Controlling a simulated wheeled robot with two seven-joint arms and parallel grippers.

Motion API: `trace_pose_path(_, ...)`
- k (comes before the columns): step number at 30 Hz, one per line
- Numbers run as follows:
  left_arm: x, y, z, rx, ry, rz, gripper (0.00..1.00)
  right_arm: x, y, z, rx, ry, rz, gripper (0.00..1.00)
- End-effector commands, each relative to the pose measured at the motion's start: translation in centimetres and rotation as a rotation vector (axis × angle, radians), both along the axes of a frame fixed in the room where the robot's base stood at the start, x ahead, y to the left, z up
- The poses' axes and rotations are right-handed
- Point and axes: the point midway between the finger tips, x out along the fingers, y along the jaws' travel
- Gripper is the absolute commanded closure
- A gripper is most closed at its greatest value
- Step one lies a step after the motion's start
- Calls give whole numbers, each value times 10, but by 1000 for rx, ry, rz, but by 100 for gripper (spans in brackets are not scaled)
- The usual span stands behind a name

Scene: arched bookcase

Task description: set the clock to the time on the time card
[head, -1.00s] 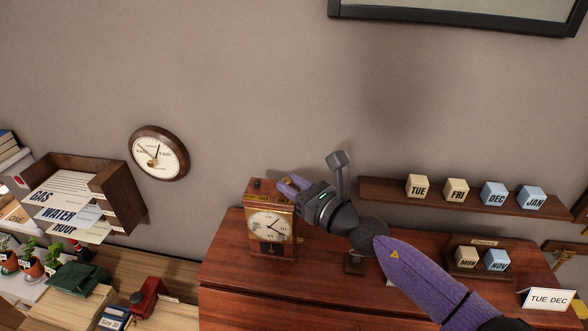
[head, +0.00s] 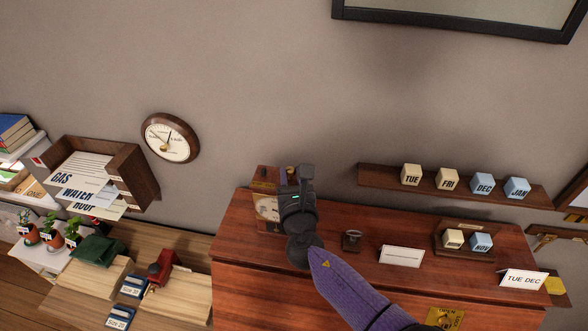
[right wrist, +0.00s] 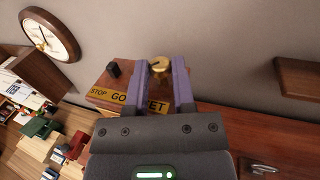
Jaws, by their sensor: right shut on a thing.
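The wooden table clock (head: 266,211) stands at the left end of the red-brown cabinet top. My right gripper (head: 291,172) covers the right part of its pale face, so its hands cannot be read now. In the right wrist view, the clock's top (right wrist: 105,88) carries a dark lever (right wrist: 113,69), a brass knob (right wrist: 159,65) and the labels STOP, GO and SET. My right gripper (right wrist: 160,80) also shows there, its purple fingers shut on the brass knob. A white card (head: 401,256) stands on the cabinet, its print too small to read. My left gripper is not in view.
A round wall dial (head: 170,138) hangs at left above a letter rack (head: 134,168). A small cup-like object (head: 351,240) stands right of the clock. A shelf (head: 385,183) holds lettered cubes; another holder (head: 463,226) and a TUE DEC card (head: 523,279) stand farther right.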

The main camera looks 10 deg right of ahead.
Motion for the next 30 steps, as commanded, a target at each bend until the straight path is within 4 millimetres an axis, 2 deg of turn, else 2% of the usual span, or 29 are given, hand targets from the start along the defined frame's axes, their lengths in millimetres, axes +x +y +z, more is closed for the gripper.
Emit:
trace_pose_path(5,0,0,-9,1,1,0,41,1,5,-3,5,-1,-163,100)
trace_pose_path(15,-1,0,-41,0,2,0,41,3,9,-5,3,-2,-446,100)
trace_pose_path(22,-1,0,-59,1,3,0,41,4,11,-4,2,-1,-574,100)
trace_pose_path(30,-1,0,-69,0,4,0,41,5,11,-2,1,-1,-650,100)
